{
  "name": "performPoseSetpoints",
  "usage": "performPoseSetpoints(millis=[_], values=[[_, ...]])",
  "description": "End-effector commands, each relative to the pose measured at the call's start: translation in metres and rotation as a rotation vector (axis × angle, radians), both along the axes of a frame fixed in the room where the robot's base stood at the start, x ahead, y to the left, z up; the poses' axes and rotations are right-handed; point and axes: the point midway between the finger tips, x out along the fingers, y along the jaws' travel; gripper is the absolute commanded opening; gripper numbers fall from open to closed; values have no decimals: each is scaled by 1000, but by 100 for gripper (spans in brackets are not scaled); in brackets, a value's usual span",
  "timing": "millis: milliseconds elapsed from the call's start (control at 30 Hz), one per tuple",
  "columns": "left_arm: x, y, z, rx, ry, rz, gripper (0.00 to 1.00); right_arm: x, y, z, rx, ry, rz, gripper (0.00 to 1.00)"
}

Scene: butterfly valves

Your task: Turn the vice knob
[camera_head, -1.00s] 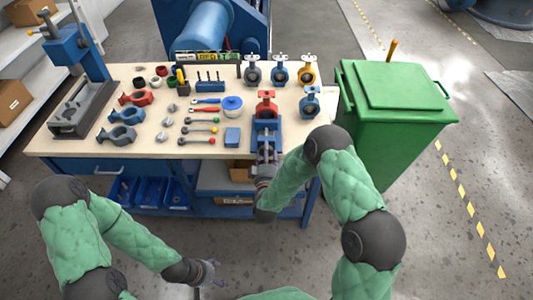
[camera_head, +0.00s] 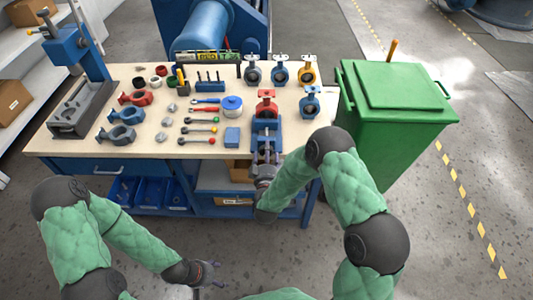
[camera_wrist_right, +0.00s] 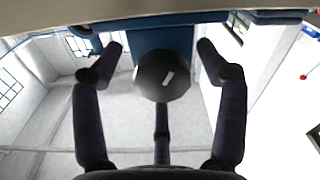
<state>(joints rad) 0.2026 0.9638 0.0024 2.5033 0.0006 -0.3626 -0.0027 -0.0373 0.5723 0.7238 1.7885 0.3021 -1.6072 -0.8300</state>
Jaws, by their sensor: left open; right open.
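The blue vice (camera_head: 268,133) is fixed at the front edge of the workbench, with a red butterfly valve (camera_head: 266,104) at its far end. In the right wrist view the dark, round vice knob (camera_wrist_right: 163,76) with a small white mark sits between my right fingers. In the head view the knob is hard to make out behind the gripper. My left gripper (camera_head: 214,272) is open and empty, low in front of the bench.
A green bin (camera_head: 395,105) stands close on the right. Open floor lies in front of the bench.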

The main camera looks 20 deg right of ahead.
Motion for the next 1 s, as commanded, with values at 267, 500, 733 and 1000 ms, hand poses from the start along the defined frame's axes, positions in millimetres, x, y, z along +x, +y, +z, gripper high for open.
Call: performPoseSetpoints(millis=[267, 500, 733, 1000], values=[[0, 0, 0, 0, 0, 0, 74, -9, 4, 1, 0, -1, 3, 74], [0, 0, 0, 0, 0, 0, 74, -51, 16, 1, -1, 0, 4, 74], [0, 0, 0, 0, 0, 0, 74, -92, 28, 1, -1, 0, 4, 74], [0, 0, 0, 0, 0, 0, 74, -114, 33, 0, 0, 0, 1, 74]])
